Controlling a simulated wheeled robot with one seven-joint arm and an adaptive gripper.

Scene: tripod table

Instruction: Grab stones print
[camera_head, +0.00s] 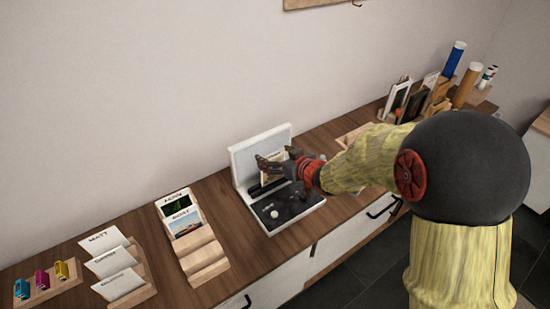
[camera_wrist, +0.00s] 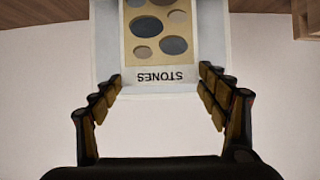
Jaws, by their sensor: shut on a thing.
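The stones print (camera_wrist: 160,50) is a pale card with grey and tan ovals and the word STONES, upside down in the wrist view. My gripper (camera_wrist: 160,80) has its fingers at the two sides of the card's lettered end and is shut on it. In the head view, my gripper (camera_head: 272,160) is in front of the upright pale panel of a black-based device (camera_head: 262,213), and the print (camera_head: 272,171) is partly hidden behind the fingers. I cannot tell whether the print still touches the device.
Left of the device stand a stepped wooden rack (camera_head: 205,262) with NEON and BOAT cards, a holder with white labelled cards (camera_head: 118,285), and colored cartridges (camera_head: 42,284). Frames and tubes (camera_head: 455,60) crowd the right end. The wall is close behind.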

